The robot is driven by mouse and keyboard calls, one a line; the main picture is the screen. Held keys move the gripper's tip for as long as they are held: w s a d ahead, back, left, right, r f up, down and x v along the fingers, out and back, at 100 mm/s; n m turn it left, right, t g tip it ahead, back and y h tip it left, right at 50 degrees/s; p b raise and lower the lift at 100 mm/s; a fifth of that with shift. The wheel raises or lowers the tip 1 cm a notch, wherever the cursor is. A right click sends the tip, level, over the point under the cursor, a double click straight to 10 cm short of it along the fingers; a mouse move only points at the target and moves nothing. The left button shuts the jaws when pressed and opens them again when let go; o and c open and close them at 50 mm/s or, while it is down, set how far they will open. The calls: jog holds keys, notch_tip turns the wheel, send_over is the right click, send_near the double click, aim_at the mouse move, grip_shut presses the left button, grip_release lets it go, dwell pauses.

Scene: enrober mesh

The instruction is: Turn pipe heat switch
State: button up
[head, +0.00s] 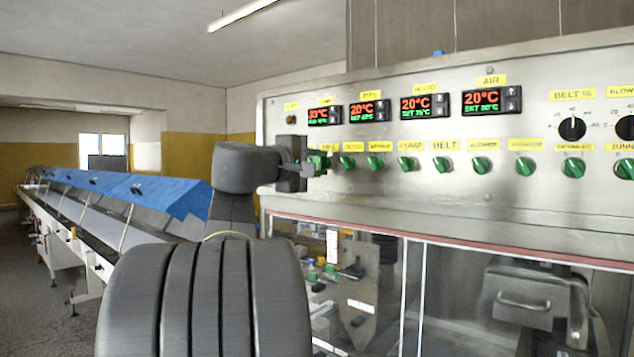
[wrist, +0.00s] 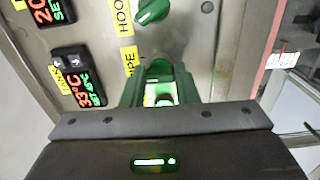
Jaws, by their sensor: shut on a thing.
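The pipe heat switch (wrist: 160,68) is a green rotary knob on the steel panel, beside a yellow label reading PIPE (wrist: 130,62) in the wrist view. My gripper (wrist: 159,80) has its green fingers on either side of this knob and is shut on it. In the head view my gripper (head: 316,162) is at the left end of the switch row, and it largely hides the knob there. The knob's turn angle cannot be told, as the fingers cover much of it.
The hood switch (head: 347,163) is close to the right of my gripper, with more green switches along the row. Red and green temperature displays (head: 368,111) sit above. Black dials (head: 572,129) are at the right. A blue-covered conveyor (head: 130,190) runs along the left.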

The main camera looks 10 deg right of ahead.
jog(key=m+b, duration=0.3)
jog(key=shift+f+m, duration=0.3)
jog(key=shift+r+m+b, duration=0.1)
jog(key=shift+m+b, duration=0.85)
jog(key=shift+m, duration=0.15)
jog(key=shift+r, duration=0.1)
jog(key=o, duration=1)
jog(key=b+v, duration=0.2)
jog(key=v, duration=1.1)
jog(key=shift+s+a, duration=0.25)
jog(key=shift+a, duration=0.05)
jog(key=shift+w+d, duration=0.1)
jog(key=shift+d, duration=0.05)
